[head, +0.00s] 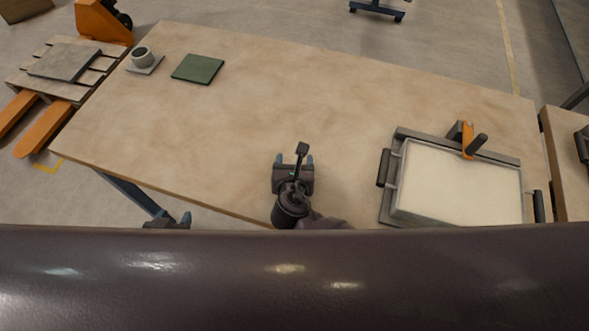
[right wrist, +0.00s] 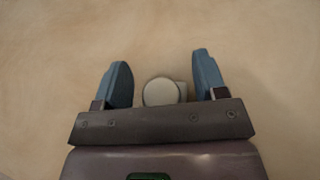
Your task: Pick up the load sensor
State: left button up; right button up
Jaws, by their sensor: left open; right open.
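In the right wrist view a small pale round-topped piece (right wrist: 160,92), which looks like the load sensor, lies on the table between the finger tips, with a paler blocky part beside it. My right gripper (right wrist: 162,80) is open around it, one blue finger on each side, with gaps to both. My left gripper (head: 170,220) is open and empty just off the table's front edge, partly cut off by my own body.
The sand tray (head: 391,205) with pale sand, dark handles and an orange clamp (head: 468,140) stands on the right of the table (head: 250,100). A grey cup (head: 143,57) on a square plate and a green pad (head: 198,69) are at far left. The table's middle is clear.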

jog(key=shift+c, duration=0.4)
jog(key=c, duration=1)
jog(key=shift+c, duration=0.2)
